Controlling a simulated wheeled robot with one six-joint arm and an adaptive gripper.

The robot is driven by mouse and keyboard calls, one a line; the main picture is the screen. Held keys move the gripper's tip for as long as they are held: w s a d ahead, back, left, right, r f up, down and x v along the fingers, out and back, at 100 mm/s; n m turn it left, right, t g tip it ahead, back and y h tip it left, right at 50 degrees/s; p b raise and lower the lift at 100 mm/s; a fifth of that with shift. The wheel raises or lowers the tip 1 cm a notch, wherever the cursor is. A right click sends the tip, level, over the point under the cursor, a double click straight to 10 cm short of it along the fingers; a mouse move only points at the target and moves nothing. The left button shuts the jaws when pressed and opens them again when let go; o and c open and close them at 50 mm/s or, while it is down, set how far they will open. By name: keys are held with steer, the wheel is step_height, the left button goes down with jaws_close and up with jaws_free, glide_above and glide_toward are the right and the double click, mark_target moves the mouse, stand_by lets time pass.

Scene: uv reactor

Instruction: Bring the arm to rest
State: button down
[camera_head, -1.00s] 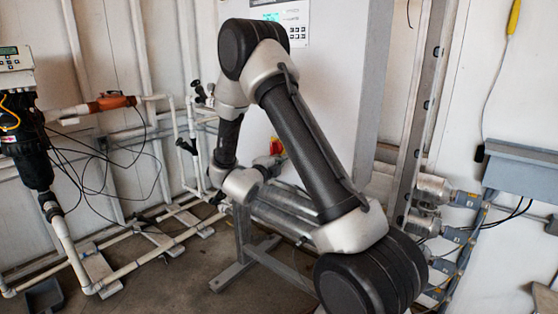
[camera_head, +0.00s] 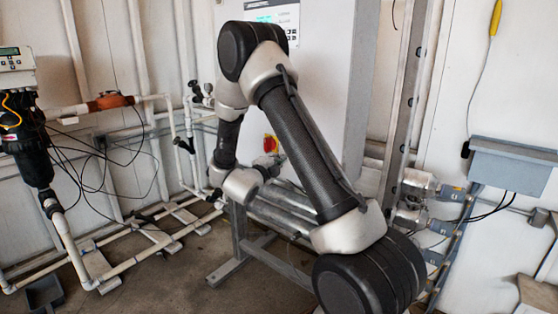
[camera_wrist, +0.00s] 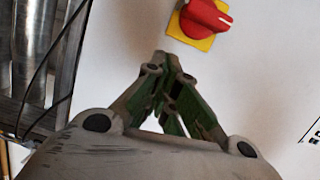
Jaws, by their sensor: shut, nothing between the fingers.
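My arm is bent in an arch across the middle of the head view, in front of the UV reactor's cabinet (camera_head: 330,80). My gripper (camera_wrist: 172,62) shows in the wrist view with its fingers together and nothing between them. A red rotary switch on a yellow plate (camera_wrist: 203,18) is on the cabinet face, just beyond the fingertips in that view and apart from them. The switch also shows in the head view (camera_head: 270,144), beside my forearm.
Steel reactor tubes (camera_head: 280,210) on a grey stand lie behind my arm. White pipes (camera_head: 130,262) and a black filter housing (camera_head: 30,160) are at the left. A grey box (camera_head: 512,165) is on the right wall. Bare floor (camera_head: 200,260) shows left of the stand.

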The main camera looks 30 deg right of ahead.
steer(key=v, duration=0.8)
steer(key=w+a+f+n+g+y, duration=0.1)
steer(key=w+a+f+n+y, duration=0.1)
steer(key=a+f+n+y, duration=0.95)
steer(key=s+a+n+g+y, duration=0.3)
steer(key=s+a+n+y, duration=0.1)
steer(key=s+n, duration=0.15)
steer(key=s+r+n+g+y, duration=0.2)
steer(key=s+r+n+g, duration=0.2)
steer(key=s+r+n, duration=0.7)
steer(key=s+d+r+t+h, duration=0.1)
steer(key=s+d+r, duration=0.4)
steer(key=s, duration=0.3)
steer(key=s+d+r+t+h, duration=0.1)
steer(key=s+d+r, duration=0.4)
steer(key=s+r, duration=0.3)
steer(key=shift+s+d+r+h, duration=0.2)
steer(key=shift+s+d+h, duration=0.2)
steer(key=shift+s, duration=0.4)
